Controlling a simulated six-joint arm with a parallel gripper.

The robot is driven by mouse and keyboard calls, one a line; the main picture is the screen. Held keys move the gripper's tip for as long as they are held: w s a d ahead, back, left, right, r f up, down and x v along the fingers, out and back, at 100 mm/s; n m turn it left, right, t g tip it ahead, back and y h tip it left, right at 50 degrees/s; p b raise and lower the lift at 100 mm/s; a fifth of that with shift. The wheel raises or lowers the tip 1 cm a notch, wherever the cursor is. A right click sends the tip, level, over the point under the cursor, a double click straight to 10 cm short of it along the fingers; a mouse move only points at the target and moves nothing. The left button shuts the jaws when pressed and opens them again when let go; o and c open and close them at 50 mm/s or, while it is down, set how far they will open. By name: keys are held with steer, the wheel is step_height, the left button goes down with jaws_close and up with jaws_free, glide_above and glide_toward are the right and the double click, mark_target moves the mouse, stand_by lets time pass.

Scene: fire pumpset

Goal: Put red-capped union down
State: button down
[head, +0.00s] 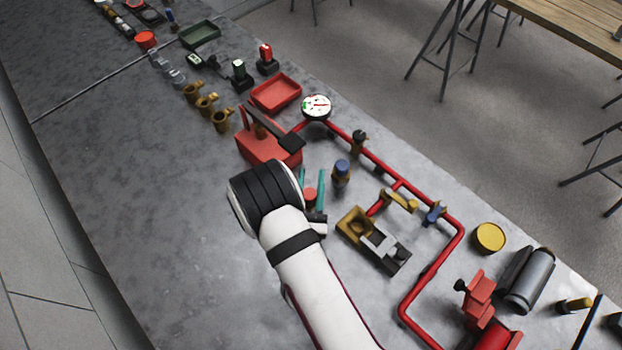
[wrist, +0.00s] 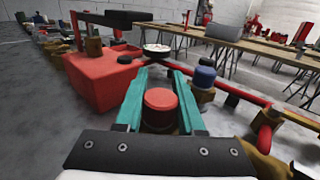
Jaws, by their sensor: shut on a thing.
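The red-capped union (wrist: 161,101) is between the teal fingers of my gripper (wrist: 161,73) in the wrist view. Its red top faces up and its lower body is mostly hidden; I cannot tell whether it touches the bench. In the head view the red cap (head: 310,194) shows between the fingers of my gripper (head: 313,176), just beyond the dark wrist. My gripper is shut on the union, over the grey bench (head: 140,190). A blue-capped fitting (head: 342,172) stands just right of it, apart.
A red box with a black handle (head: 262,150) stands close behind and left. Red pipework (head: 385,172) with a gauge (head: 317,106) runs along the right. A brass and grey block (head: 385,247) is nearby. The bench at left is clear.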

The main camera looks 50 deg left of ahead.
steer(key=shift+f, duration=0.1)
steer(key=c, duration=0.5)
jaws_free()
steer(key=v, duration=1.1)
steer(key=shift+a, duration=0.15)
steer(key=shift+s+d, duration=0.4)
steer(key=shift+d, duration=0.05)
